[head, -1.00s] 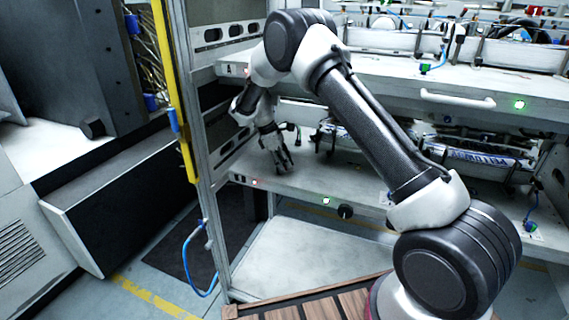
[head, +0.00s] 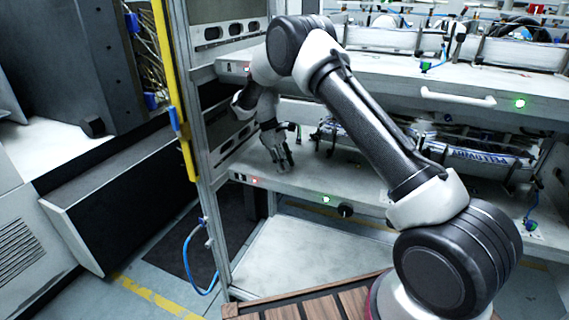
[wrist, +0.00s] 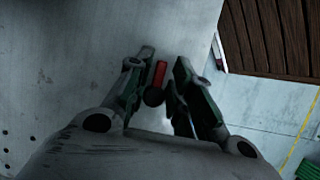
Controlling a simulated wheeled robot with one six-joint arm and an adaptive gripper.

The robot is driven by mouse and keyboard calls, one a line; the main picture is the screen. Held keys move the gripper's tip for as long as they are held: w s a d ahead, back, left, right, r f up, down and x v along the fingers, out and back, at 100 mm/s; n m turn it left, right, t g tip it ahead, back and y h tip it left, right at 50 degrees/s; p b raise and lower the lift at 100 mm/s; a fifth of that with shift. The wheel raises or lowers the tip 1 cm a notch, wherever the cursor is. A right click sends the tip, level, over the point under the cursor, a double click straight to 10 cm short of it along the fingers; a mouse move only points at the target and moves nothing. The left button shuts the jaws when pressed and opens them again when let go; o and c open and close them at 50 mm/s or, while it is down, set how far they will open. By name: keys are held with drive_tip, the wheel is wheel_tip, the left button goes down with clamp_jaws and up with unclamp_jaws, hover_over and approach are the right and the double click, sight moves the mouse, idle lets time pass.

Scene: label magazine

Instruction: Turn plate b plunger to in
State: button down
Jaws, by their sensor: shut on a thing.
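My gripper (head: 284,166) reaches down to the left end of the lower shelf (head: 300,187). In the wrist view my gripper (wrist: 165,62) has its two dark fingers on either side of a small red piece with a dark round knob, which I take to be the plunger (wrist: 160,74). The fingers are shut on it. In the head view the plunger is hidden by the fingers or too small to make out. No plate letter can be read, so I cannot tell plate b by its label.
The shelf's front edge carries a red light (head: 255,180), a green light (head: 326,199) and a black knob (head: 345,211). A metal upright with a yellow strip (head: 176,90) stands left of my gripper. The upper shelf (head: 400,73) is above it. Packed trays (head: 478,155) lie to the right.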

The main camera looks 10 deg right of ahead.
drive_tip(key=shift+w, duration=0.1)
drive_tip(key=c, duration=1.5)
unclamp_jaws()
